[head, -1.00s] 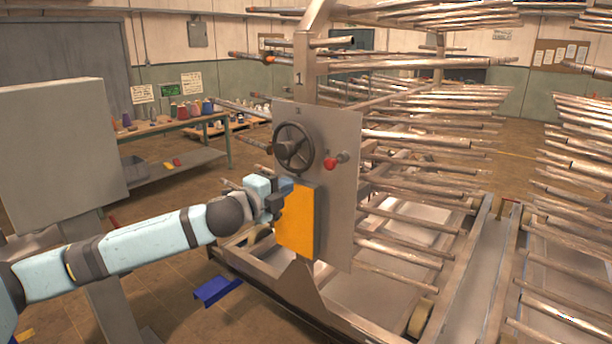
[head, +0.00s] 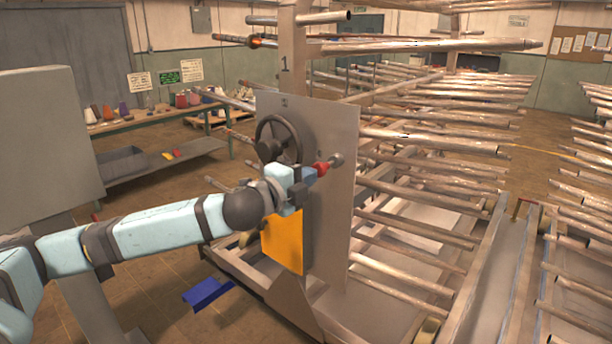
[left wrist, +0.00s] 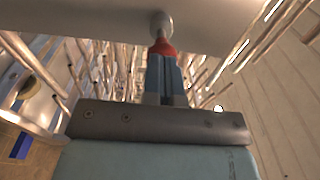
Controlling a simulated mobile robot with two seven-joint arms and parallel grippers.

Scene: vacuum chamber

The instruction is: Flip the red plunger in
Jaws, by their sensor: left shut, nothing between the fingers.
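The red plunger (head: 321,169) sits on a short metal stem (head: 337,159) at the right part of the grey panel (head: 335,205). In the left wrist view the red plunger (left wrist: 166,47) shows straight ahead, just beyond the fingertips, with the round metal stem behind it. My left gripper (head: 311,174) is shut and empty, its blue fingers (left wrist: 163,78) side by side. Its tips are at the red plunger; whether they touch it I cannot tell. The gripper hides part of the panel below the handwheel. My right gripper is not in view.
A dark handwheel (head: 278,140) is on the panel left of the plunger, close above my left gripper. Racks of metal rods (head: 430,135) fill the right side. Open floor lies left of the panel.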

